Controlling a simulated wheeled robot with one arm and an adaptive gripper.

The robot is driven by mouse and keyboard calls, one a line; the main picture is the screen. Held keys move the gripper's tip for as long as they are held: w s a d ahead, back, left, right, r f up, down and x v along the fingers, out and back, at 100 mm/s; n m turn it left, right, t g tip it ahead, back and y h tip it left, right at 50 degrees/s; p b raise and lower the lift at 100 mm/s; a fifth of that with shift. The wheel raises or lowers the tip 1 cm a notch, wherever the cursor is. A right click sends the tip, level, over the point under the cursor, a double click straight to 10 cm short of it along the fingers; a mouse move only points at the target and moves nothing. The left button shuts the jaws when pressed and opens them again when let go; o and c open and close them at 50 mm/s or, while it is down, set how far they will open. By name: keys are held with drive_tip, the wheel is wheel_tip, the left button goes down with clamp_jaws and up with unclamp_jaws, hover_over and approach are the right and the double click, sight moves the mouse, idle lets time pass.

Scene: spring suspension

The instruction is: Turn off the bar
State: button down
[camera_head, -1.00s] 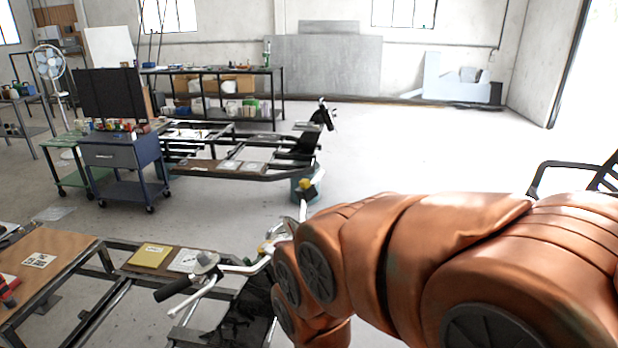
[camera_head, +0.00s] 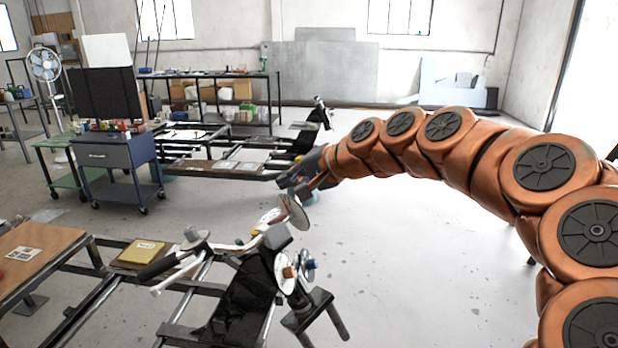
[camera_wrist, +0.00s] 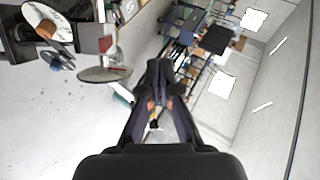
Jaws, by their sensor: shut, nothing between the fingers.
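A bar like a handlebar (camera_head: 215,246) with a black grip on its left stands at the front of a metal frame in the head view. A round disc (camera_head: 294,212) sits at its right end, with more round parts and a blue knob below. My gripper (camera_head: 284,183) is just above and beside that disc, apart from it as far as I can tell. In the wrist view my gripper (camera_wrist: 158,66) is shut and empty, with a disc (camera_wrist: 104,74) to its left. I cannot tell which part is the bar's switch.
A wooden-topped table (camera_head: 35,250) and a yellow pad (camera_head: 142,251) lie to the left. Behind stand a blue cart (camera_head: 116,160) and a second metal frame (camera_head: 225,172) near my gripper. The floor to the right of the handlebar is clear.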

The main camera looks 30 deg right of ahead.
drive_tip(key=d+m+t+h+b, duration=0.1)
drive_tip(key=d+m, duration=0.4)
drive_tip(key=d, duration=1.1)
drive_tip(key=shift+w+r+m+t+h+b, duration=0.4)
drive_tip(key=shift+t+h, duration=0.5)
drive_tip(key=shift+t, duration=0.3)
drive_tip(key=shift+w+a, duration=0.1)
drive_tip(key=shift+w, duration=0.05)
drive_tip(key=p+x, duration=0.4)
drive_tip(key=x, duration=0.9)
drive_tip(key=shift+w+f, duration=0.15)
drive_tip(key=shift+w, duration=0.25)
